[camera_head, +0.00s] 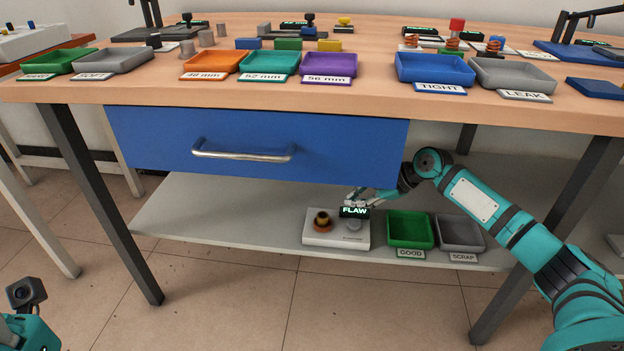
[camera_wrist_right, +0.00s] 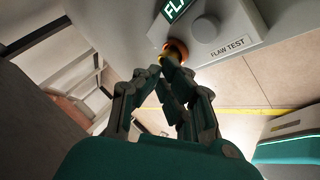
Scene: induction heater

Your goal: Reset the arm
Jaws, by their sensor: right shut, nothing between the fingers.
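My right gripper (camera_head: 357,198) reaches under the tabletop, just behind and above the flaw tester (camera_head: 336,239) on the lower shelf. Its fingers (camera_wrist_right: 168,80) are shut with nothing between them. The white tester also shows in the right wrist view (camera_wrist_right: 228,48). Its display (camera_head: 354,212) reads FLAW. A dark part with a brass-coloured ring (camera_head: 322,221) stands on the tester's left side; in the right wrist view the ring (camera_wrist_right: 175,50) is close beyond the fingertips, and I cannot tell if they touch. Only part of my left arm shows at the lower left; its gripper is out of view.
A green GOOD tray (camera_head: 410,244) and a grey SCRAP tray (camera_head: 460,247) stand right of the tester; both look empty. The blue drawer (camera_head: 330,150) hangs above, closed. The tabletop carries several trays and parts. The shelf's left part (camera_head: 220,215) is clear.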

